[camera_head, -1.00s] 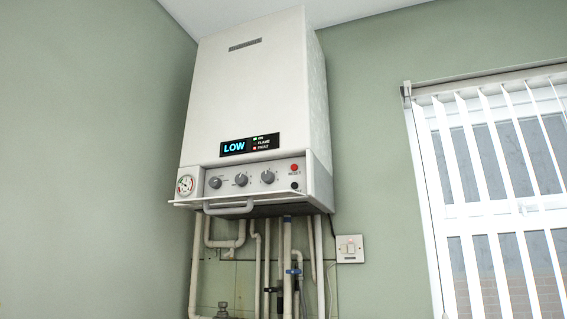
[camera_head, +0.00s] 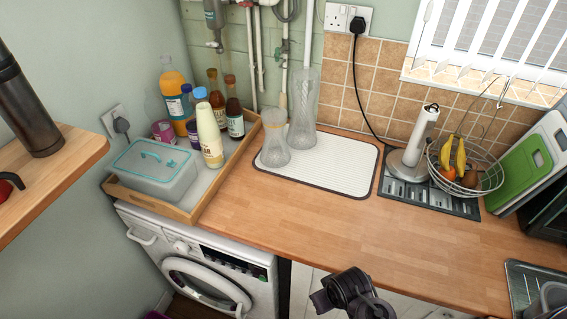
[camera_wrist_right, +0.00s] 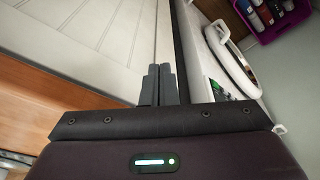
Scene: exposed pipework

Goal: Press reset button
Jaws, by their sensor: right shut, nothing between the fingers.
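The boiler and its red reset button are out of both current views. A dark part of my own arm shows at the bottom of the head view. My left gripper is in neither view.
The wooden worktop (camera_head: 300,225) holds a bottle tray (camera_head: 190,212), glass vases on a white mat (camera_head: 330,180) and a fruit basket (camera_head: 488,178). A washing machine (camera_head: 200,262) stands below at left. A shelf (camera_head: 60,185) juts in at left. The worktop's front middle is clear.

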